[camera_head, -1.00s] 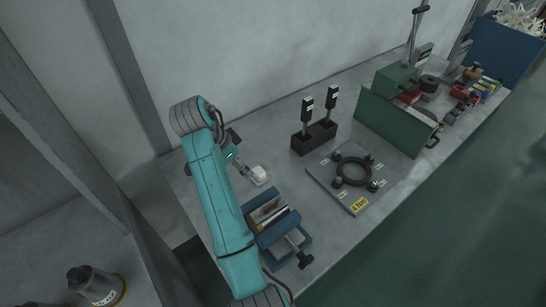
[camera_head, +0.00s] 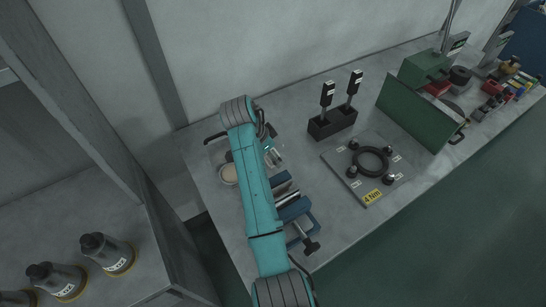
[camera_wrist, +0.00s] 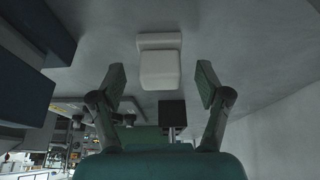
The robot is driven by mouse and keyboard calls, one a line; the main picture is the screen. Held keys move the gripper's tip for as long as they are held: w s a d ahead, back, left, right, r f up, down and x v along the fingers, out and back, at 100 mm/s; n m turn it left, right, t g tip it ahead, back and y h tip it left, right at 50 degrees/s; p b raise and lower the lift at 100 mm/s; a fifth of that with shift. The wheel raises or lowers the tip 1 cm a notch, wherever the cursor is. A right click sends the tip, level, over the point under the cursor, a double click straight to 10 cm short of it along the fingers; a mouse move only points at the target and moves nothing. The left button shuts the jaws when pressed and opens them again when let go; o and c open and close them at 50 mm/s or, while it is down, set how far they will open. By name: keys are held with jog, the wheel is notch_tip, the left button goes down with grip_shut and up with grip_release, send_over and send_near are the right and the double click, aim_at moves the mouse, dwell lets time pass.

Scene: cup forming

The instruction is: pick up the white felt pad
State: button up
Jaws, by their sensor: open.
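The white felt pad (camera_wrist: 160,66) is a pale block with a wider flat part at its upper end, on the grey table in the wrist view. My gripper (camera_wrist: 161,84) is open, with one finger on each side of the pad's lower end in the picture. I see no finger touching it, and the height gap is unclear. In the head view my gripper (camera_head: 271,152) is small and partly hidden beside my teal arm. The pad cannot be clearly told apart there.
A blue vise (camera_head: 297,215) stands near the front table edge. A black stand (camera_head: 331,124) with two upright tools and a grey plate (camera_head: 345,180) with a black ring lie to the right. A round beige dish (camera_head: 228,174) sits left of my arm.

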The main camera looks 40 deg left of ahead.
jog(key=shift+w+d+f, duration=0.1)
jog(key=shift+w+f, duration=0.15)
jog(key=shift+f, duration=0.4)
jog(key=c, duration=1.2)
notch_tip(320, 180, up, 10)
jog(key=shift+r, duration=0.1)
